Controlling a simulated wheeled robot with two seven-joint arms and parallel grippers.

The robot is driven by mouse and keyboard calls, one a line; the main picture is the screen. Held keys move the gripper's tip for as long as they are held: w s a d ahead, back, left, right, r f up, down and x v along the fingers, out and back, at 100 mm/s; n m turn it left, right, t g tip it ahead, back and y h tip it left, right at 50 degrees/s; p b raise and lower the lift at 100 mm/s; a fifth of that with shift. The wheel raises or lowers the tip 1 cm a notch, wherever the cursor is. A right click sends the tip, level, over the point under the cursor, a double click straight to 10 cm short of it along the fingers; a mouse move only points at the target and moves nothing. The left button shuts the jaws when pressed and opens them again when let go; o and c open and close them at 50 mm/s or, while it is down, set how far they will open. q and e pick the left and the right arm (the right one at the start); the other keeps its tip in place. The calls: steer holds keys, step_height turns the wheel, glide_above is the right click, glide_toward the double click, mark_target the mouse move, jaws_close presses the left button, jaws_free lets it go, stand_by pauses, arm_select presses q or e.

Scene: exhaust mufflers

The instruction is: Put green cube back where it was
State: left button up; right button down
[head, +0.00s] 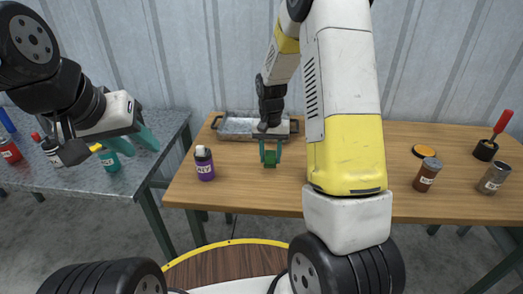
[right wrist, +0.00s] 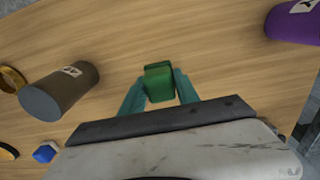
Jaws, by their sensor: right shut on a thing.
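The green cube (head: 270,159) is between the teal fingers of my right gripper (head: 270,148), in front of the metal tray. My right gripper is shut on it. In the right wrist view the green cube (right wrist: 158,82) sits between both fingertips, over the wooden surface; whether it touches the table I cannot tell. My left gripper (head: 136,143) is over the grey table at the left, with its teal fingers apart and nothing seen between them.
A metal tray (head: 236,134) stands at the back of the wooden table (head: 240,193). A purple can (head: 204,163) stands left of my right gripper. A brown jar (head: 427,175) and a grey jar (head: 494,178) stand right. A blue cube (right wrist: 45,153) shows in the wrist view.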

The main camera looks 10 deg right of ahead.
mark_target(270, 162)
steer(key=shift+w, duration=0.65)
steer(key=shift+s+f, duration=0.1)
steer(key=shift+f, duration=1.7)
steer(key=shift+f, duration=0.2)
steer(key=c, duration=0.9)
jaws_free()
